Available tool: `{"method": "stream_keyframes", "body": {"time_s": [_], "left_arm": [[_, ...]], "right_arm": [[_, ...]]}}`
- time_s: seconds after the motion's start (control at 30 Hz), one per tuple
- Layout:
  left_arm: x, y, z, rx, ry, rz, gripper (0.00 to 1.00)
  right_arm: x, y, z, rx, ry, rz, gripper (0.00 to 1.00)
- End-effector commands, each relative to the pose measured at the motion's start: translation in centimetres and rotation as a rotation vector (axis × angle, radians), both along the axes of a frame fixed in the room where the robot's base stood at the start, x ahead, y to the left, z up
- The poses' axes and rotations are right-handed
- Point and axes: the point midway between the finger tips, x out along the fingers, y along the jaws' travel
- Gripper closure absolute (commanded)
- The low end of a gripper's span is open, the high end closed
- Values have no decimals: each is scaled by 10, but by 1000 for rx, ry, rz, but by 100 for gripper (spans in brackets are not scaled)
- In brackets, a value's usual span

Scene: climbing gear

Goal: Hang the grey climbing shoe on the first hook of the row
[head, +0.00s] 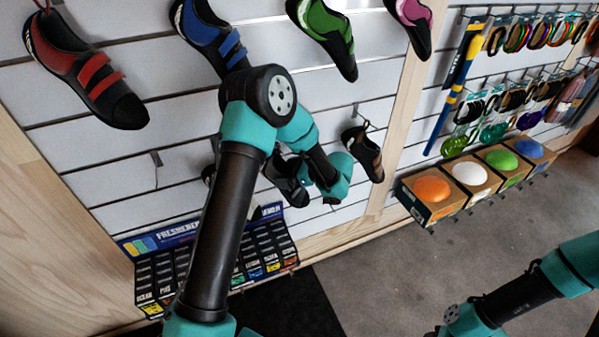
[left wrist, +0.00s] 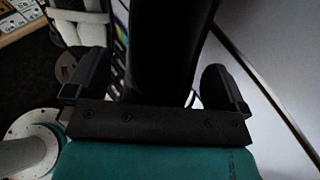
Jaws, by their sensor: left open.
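A dark shoe with greyish straps (head: 287,182), which looks like the grey climbing shoe, is at the lower row of the slatted wall, partly behind my left arm. An empty hook (head: 157,158) sticks out at the left of that row. My left gripper (head: 331,195) is beside the shoe, small and partly hidden by its own wrist. In the left wrist view its fingers (left wrist: 155,88) are apart, with a large dark shape between them that I cannot identify for certain. Whether it touches the shoe is unclear. My right gripper is out of view.
A black and tan shoe (head: 362,152) hangs just right of my left gripper. A red-strapped shoe (head: 84,70), a blue one (head: 212,36) and a green one (head: 325,32) hang above. Boxed balls (head: 432,192) sit at right.

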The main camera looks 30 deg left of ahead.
Motion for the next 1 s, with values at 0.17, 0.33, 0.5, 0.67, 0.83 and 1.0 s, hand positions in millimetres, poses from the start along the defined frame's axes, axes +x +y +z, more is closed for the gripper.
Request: {"method": "stream_keyframes", "body": {"time_s": [0.17,0.33,0.5,0.67,0.83,1.0], "left_arm": [[-2,16,-7,1,1,2,0],[-3,20,-8,0,0,1,0],[-3,20,-8,0,0,1,0],[-3,20,-8,0,0,0,12],[-3,20,-8,0,0,0,29],[-3,20,-8,0,0,0,45]], "right_arm": [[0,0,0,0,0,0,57],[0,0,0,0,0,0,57],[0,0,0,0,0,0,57],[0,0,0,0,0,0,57],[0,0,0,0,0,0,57],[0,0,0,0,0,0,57]]}}
